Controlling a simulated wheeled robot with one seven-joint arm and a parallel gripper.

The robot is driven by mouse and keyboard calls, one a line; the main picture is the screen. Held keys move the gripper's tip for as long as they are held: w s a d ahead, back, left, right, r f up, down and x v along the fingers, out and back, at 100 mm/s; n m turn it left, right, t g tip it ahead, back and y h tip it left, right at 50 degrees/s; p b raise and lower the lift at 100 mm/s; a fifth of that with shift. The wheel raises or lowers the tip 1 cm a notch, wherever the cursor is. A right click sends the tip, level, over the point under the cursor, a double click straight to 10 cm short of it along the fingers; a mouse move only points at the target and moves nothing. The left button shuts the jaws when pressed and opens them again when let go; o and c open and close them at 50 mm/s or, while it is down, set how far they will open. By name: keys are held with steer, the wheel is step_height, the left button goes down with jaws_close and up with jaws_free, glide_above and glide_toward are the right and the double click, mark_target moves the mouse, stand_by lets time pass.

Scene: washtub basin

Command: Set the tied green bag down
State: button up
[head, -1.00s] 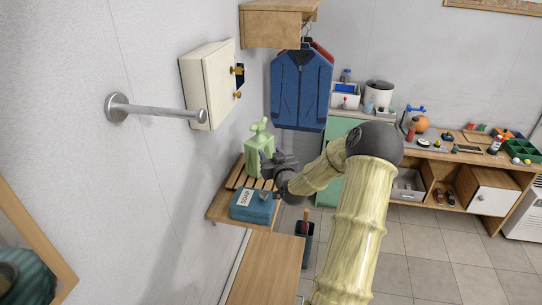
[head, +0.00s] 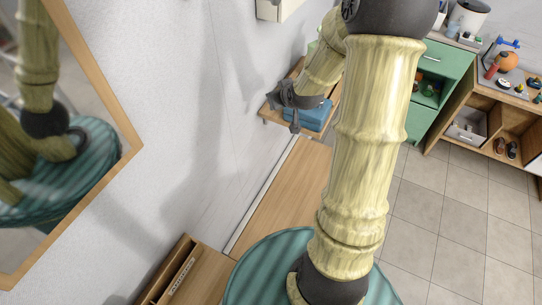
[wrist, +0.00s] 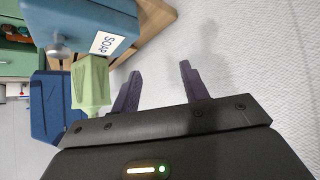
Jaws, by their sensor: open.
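The tied green bag (wrist: 90,84) is pale green and shows in the wrist view, left of my fingers and beside the blue soap box. My gripper (wrist: 160,74) is open, with only pale wall between its two dark fingers. The bag is apart from them. In the head view my gripper (head: 284,106) is by the wall shelf and the blue box; the bag cannot be made out there.
The blue soap box (head: 316,114) sits on the wooden wall shelf (head: 271,117). A wooden counter (head: 285,195) lies below. A framed mirror (head: 125,140) is at left. Tiled floor (head: 440,205) is open at right.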

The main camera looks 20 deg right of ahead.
steer(key=s+a+g, duration=0.3)
steer(key=s+a, duration=0.2)
steer(key=s, duration=0.5)
steer(key=s+a+r+g, duration=0.1)
steer(key=s+a+g, duration=0.2)
steer(key=s+a, duration=0.3)
steer(key=s, duration=0.4)
steer(key=shift+s+r+g, duration=0.3)
steer(key=shift+s+g, duration=0.1)
steer(key=shift+o, duration=0.4)
steer(key=shift+a, duration=0.1)
